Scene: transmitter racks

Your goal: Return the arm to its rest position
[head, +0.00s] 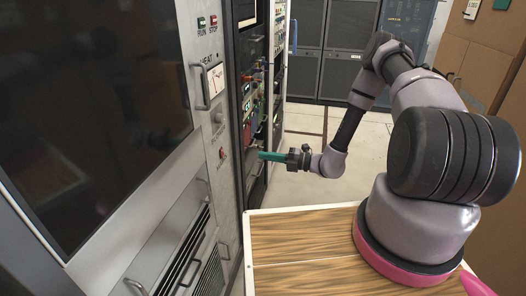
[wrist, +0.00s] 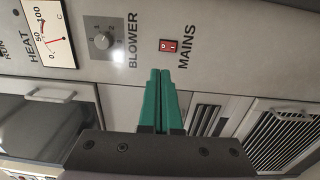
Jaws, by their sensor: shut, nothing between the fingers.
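My gripper (head: 272,156) has green fingers and is at the end of my arm, which reaches left toward the rack front in the head view. In the wrist view the gripper (wrist: 160,92) has its two green fingers shut together with nothing between them. The fingertips appear just below the red MAINS switch (wrist: 169,46) in that picture; I cannot tell the exact gap to the panel. The BLOWER knob (wrist: 102,40) is up and left of the fingers.
A grey rack (head: 205,150) with a dark glass panel stands at the left, with handles (head: 200,86) sticking out. A HEAT meter (wrist: 45,33) is on the panel. Dark cabinets (head: 345,50) stand at the back. The floor (head: 370,150) behind my arm is clear.

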